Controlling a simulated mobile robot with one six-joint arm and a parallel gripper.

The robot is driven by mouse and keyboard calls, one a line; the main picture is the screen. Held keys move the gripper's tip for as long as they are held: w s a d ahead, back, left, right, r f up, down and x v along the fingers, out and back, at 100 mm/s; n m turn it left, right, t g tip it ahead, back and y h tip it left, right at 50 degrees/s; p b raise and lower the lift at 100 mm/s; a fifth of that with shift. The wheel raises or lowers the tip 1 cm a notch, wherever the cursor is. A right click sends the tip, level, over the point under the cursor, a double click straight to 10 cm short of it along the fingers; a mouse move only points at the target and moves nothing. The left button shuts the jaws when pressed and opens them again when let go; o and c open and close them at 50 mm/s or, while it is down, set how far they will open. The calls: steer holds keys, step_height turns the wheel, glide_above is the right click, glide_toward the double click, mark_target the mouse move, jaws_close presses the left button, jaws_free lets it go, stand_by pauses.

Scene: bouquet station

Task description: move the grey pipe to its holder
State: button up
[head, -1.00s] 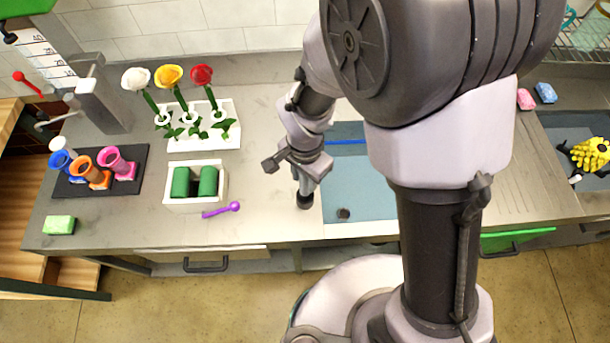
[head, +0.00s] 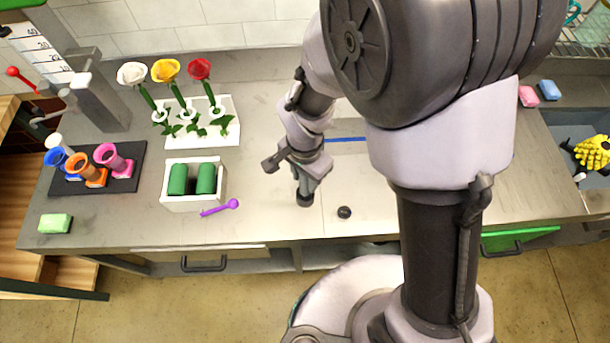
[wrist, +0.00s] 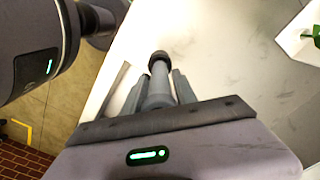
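The grey pipe (wrist: 158,84) stands out between the two fingers of my gripper (wrist: 156,90) in the wrist view, with a dark round end. The fingers lie close along both sides of it and look shut on it. In the head view my gripper (head: 306,178) hangs above the counter left of the middle, and the pipe's dark end (head: 304,199) points down near the surface. I cannot tell whether it touches the counter. No holder for the grey pipe can be told for certain.
Left of my gripper are a white box (head: 193,203) with green cylinders, a purple spoon (head: 220,208) and a white rack (head: 228,132) with three flowers. A dark tray (head: 128,183) holds coloured cups. A small dark knob (head: 344,212) lies right of the gripper.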

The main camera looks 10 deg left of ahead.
steer(key=o, duration=0.4)
steer(key=shift+o, duration=0.2)
steer(key=shift+r, duration=0.1)
step_height(320, 180, up, 17)
steer(key=p, duration=0.4)
steer(key=shift+r, duration=0.1)
